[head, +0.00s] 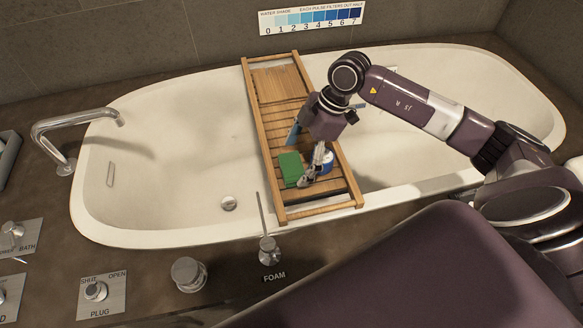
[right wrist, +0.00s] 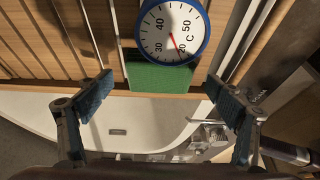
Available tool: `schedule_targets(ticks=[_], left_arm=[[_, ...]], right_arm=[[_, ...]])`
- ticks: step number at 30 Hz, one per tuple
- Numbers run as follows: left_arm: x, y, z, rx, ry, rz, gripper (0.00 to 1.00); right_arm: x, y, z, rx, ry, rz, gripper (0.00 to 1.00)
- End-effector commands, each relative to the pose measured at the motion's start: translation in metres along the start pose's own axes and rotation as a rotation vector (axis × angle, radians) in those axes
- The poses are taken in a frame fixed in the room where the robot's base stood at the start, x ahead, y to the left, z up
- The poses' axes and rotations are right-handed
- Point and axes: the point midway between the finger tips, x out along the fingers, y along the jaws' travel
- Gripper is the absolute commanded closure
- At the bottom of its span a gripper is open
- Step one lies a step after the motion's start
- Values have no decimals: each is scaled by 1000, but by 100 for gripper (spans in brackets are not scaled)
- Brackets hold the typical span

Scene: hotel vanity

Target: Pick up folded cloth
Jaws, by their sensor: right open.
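A green block-like piece (head: 291,168), which I take for the folded cloth, lies on the wooden bath tray (head: 250,100) near its front end. It also shows in the right wrist view (right wrist: 162,79), partly covered by a round dial. My right gripper (head: 314,172) is over the tray, just right of the green piece. In the right wrist view its two blue-padded fingers (right wrist: 155,92) are spread wide, with nothing between the pads. I cannot tell its exact height above the tray. My left gripper is not in view.
A blue-rimmed thermometer dial (head: 327,162) sits close beside the green piece; it also shows in the right wrist view (right wrist: 171,30). The tray spans the white bathtub (head: 180,130). A thin foam spout (head: 262,215) rises in front.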

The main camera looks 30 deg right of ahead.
Motion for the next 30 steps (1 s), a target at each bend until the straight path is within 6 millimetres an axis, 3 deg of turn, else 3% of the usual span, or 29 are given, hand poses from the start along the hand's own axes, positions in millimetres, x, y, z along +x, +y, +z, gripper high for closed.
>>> schedule_targets(ticks=[4, 12, 24, 30], left_arm=[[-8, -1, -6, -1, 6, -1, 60], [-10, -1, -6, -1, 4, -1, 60], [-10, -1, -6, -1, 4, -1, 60], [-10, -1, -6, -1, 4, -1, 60]], right_arm=[[18, 0, 0, 1, 1, 1, 15], [21, 1, 0, 1, 0, 3, 15], [21, 1, 0, 1, 0, 3, 56], [20, 1, 0, 0, 0, 3, 56]])
